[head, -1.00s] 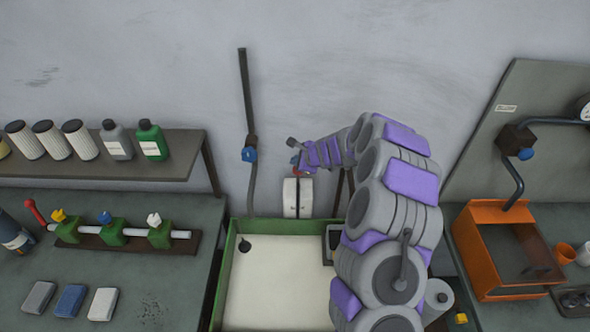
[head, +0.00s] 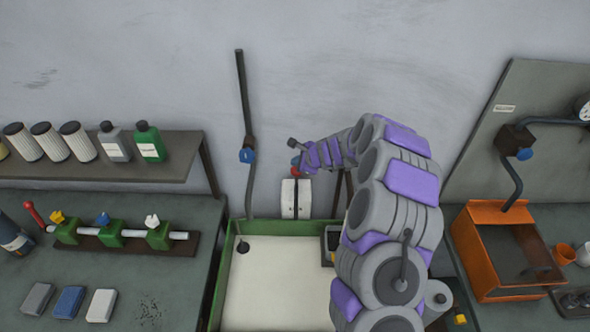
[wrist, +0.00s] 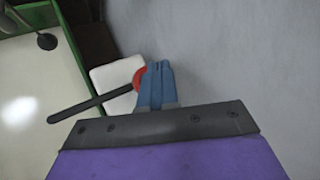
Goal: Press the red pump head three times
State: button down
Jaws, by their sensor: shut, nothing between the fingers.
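The red pump head (head: 295,171) sits on top of a white container (head: 296,198) against the wall behind the green-rimmed basin. It also shows in the wrist view (wrist: 139,79), partly hidden behind my fingers. My gripper (wrist: 155,75) is shut and empty, its blue fingers overlapping the right side of the red pump head in the wrist view. I cannot tell whether they touch it. In the head view my gripper is mostly hidden by the purple and grey links of my arm. A dark rod (wrist: 85,106) reaches left from the pump head area in the wrist view.
The green-rimmed basin (head: 228,262) with a pale inside lies in front of the container. A dark upright pipe with a blue valve (head: 247,156) stands left of it. A left bench holds bottles and green valves; an orange box (head: 497,211) is on the right.

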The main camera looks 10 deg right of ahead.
jog(key=shift+d, duration=0.45)
jog(key=shift+a, duration=0.55)
jog(key=shift+d+f, duration=0.25)
jog(key=shift+f, duration=0.05)
jog(key=shift+d, duration=0.35)
jog(key=shift+s, duration=0.1)
jog(key=shift+a+f+b, duration=0.2)
jog(key=shift+a+b, duration=0.15)
